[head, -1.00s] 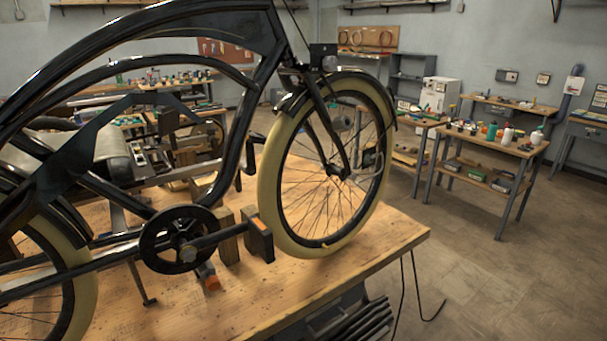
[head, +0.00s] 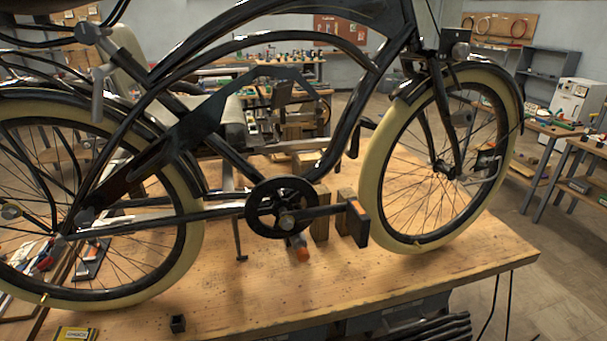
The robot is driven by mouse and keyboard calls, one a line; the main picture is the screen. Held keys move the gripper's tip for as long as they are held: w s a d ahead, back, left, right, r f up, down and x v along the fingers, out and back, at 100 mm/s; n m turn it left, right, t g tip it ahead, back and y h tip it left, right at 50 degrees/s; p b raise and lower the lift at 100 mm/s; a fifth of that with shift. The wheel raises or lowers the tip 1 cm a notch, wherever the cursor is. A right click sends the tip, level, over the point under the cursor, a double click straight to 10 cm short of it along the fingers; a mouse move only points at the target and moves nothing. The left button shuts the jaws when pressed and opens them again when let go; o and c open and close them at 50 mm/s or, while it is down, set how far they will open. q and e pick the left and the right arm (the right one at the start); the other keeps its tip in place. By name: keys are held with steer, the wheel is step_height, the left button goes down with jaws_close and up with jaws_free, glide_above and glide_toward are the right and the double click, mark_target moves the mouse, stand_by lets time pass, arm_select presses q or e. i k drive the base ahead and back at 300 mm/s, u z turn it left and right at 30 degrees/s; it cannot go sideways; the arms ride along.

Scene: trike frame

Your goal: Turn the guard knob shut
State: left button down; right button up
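The black trike frame (head: 240,55) stands on a wooden bench, its cream-tyred front wheel (head: 372,185) at the right and rear wheel (head: 185,245) at the left. A dark flat plate, which may be the chain guard (head: 200,122), slants up from the rear hub towards the middle of the frame. The black chainring (head: 282,207) and the pedal (head: 357,222) with its orange reflector are below it. I cannot make out which part is the guard knob, or whether it is shut. Neither of my grippers is in view.
The wooden bench top (head: 420,275) is mostly clear along its front edge. A small black block (head: 178,323) and a yellow box (head: 75,334) lie near the front left. Tools lie behind the rear wheel. Side tables and a white cabinet (head: 577,100) stand at the right back.

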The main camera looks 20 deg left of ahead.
mark_target(85, 220)
steer(key=u, duration=1.35)
